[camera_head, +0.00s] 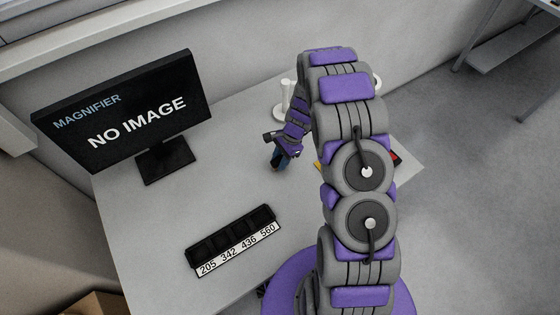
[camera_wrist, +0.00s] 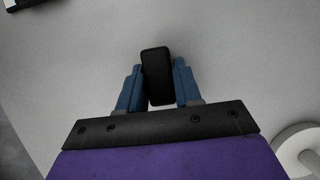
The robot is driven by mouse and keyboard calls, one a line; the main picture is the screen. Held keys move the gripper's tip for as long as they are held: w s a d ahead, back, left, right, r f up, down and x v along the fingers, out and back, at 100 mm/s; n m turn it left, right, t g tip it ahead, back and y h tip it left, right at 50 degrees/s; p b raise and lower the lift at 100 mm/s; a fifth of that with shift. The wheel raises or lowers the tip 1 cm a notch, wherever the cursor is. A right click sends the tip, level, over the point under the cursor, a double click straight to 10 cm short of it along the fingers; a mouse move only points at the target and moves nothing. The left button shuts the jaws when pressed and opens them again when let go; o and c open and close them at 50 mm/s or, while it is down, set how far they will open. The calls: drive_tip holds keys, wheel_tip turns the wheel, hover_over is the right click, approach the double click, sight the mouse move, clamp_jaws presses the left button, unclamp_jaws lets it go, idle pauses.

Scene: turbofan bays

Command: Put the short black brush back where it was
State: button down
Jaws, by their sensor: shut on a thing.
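My gripper (camera_wrist: 158,88) is shut on a black block-like thing (camera_wrist: 156,62), which I take to be the short black brush, in the wrist view. The blue fingers press on its two sides, and its top end reaches past the fingertips. No bristles show from this angle. In the head view my gripper (camera_head: 279,160) is small, pointing down over the white table (camera_head: 170,230) between the monitor and my arm. The brush is too small there to make out clearly. I cannot tell how high it is above the table.
A monitor (camera_head: 130,110) reading "MAGNIFIER NO IMAGE" stands at the back left. A black slotted tray (camera_head: 232,235) labelled 205, 342, 436, 560 lies at the front. A white round-based stand (camera_head: 286,97) is behind my gripper. Red and yellow things (camera_head: 396,157) are partly hidden by my arm.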

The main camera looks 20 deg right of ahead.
drive_tip(key=shift+f, duration=0.3)
drive_tip(key=shift+f, duration=0.1)
